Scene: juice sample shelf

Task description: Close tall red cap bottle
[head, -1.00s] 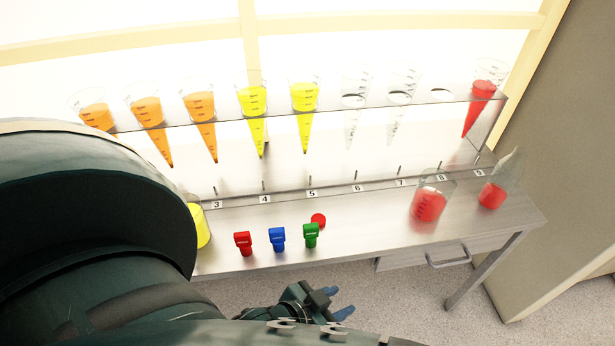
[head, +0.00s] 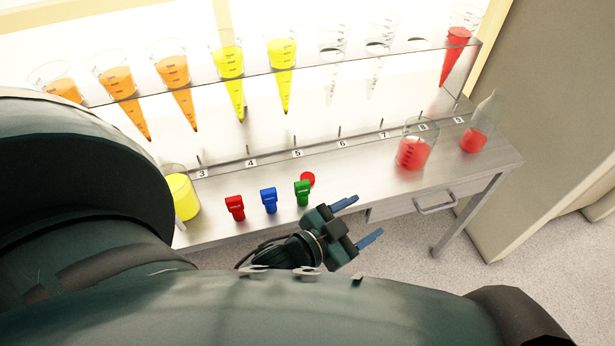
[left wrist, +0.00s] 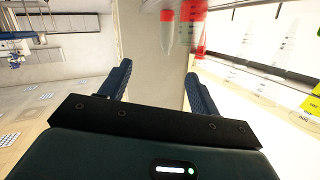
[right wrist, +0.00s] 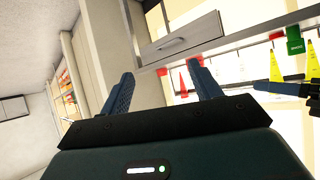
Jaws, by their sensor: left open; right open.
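A tall clear bottle with red liquid (head: 474,140) stands at the right end of the bench, its top narrow; no cap shows on it. A round red cap (head: 307,179) lies on the bench behind the green block. My left gripper (head: 361,219) is open and empty in front of the bench edge, left of the bottle and to the right of the cap. In the left wrist view its open fingers (left wrist: 158,85) point toward blurred red containers at the top. My right gripper (right wrist: 162,85) is open and empty in the right wrist view; the head view does not show it.
A beaker of red liquid (head: 412,152) stands left of the bottle. Red (head: 235,208), blue (head: 269,200) and green (head: 303,193) blocks stand near the front edge. A clear rack (head: 300,66) holds cones behind. A yellow container (head: 184,195) stands left. A drawer handle (head: 436,203) juts out.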

